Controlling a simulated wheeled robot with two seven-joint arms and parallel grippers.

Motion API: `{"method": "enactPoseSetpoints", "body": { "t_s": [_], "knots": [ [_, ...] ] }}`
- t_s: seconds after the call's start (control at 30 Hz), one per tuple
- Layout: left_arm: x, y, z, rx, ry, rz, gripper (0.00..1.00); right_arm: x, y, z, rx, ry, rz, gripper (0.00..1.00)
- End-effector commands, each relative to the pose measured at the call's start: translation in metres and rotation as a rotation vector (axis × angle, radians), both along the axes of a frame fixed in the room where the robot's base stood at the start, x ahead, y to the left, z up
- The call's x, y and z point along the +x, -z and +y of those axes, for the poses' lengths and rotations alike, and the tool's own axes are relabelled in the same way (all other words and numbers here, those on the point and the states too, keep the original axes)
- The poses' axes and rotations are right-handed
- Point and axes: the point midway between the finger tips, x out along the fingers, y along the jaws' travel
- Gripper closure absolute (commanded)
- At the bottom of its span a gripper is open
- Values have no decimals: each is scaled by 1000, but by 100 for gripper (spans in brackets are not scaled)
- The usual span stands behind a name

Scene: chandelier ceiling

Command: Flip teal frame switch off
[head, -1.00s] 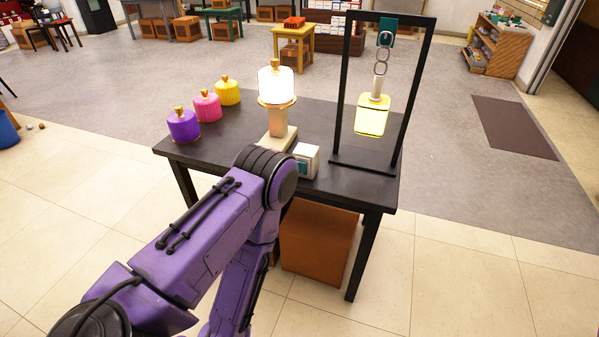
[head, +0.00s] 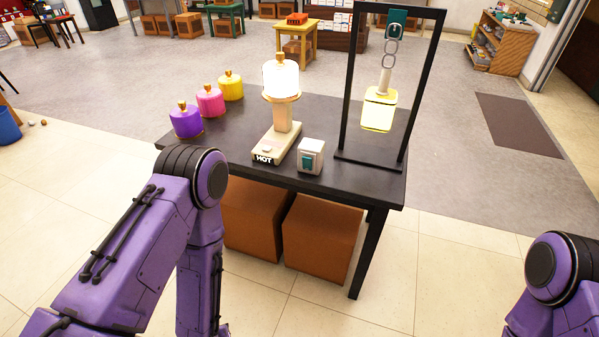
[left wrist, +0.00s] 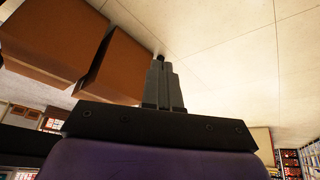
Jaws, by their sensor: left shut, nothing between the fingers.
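A small white box with a teal-framed switch (head: 309,161) stands near the front edge of the black table (head: 345,182). Beside it on the left is a lamp (head: 281,80) with a glowing white shade and a base marked HOT. A yellow lantern (head: 378,110) glows, hanging by a chain under a teal bracket in a black frame. My left gripper (left wrist: 163,75) shows in the left wrist view with its fingers together and nothing between them. It is low, with the floor and brown boxes beyond it. My right gripper is out of view; only part of the right arm shows.
Purple (head: 186,120), pink (head: 211,100) and yellow (head: 230,85) lidded jars stand at the table's left. Two brown boxes (head: 322,238) sit under the table. The tiled floor in front and to the right is clear.

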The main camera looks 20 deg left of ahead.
Motion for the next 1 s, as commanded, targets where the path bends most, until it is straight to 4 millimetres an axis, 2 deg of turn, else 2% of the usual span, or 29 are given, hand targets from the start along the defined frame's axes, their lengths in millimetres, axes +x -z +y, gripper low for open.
{"method": "enactPoseSetpoints", "body": {
  "t_s": [0.03, 0.07, 0.1, 0.13, 0.17, 0.2, 0.27, 0.3, 0.4, 0.5, 0.53, 0.63, 0.87, 1.0],
  "knots": [
    [38, 22, -13, -65, -43, -118, 100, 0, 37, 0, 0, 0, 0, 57],
    [66, 24, -22, -120, -74, -207, 100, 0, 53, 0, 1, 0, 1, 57],
    [106, 21, -36, -205, -116, -342, 100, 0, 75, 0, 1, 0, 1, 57],
    [136, 14, -45, -278, -147, -449, 100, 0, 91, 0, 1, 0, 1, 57],
    [164, 2, -54, -354, -179, -556, 100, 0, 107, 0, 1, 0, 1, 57],
    [199, -20, -65, -461, -212, -697, 100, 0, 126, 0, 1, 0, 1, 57],
    [239, -61, -77, -622, -250, -894, 100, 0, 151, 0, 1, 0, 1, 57],
    [258, -90, -82, -722, -266, -1006, 100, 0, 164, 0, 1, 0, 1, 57],
    [280, -154, -88, -921, -280, -1210, 100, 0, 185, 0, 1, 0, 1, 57],
    [286, -192, -89, -1025, -278, -1307, 100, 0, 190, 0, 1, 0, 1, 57],
    [286, -198, -90, -1039, -278, -1319, 100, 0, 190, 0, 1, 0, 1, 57],
    [286, -205, -90, -1050, -276, -1326, 100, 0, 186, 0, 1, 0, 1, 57],
    [288, -204, -90, -1045, -276, -1322, 100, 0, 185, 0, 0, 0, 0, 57],
    [303, -207, -91, -1042, -275, -1323, 100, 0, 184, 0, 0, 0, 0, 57]
  ]
}}
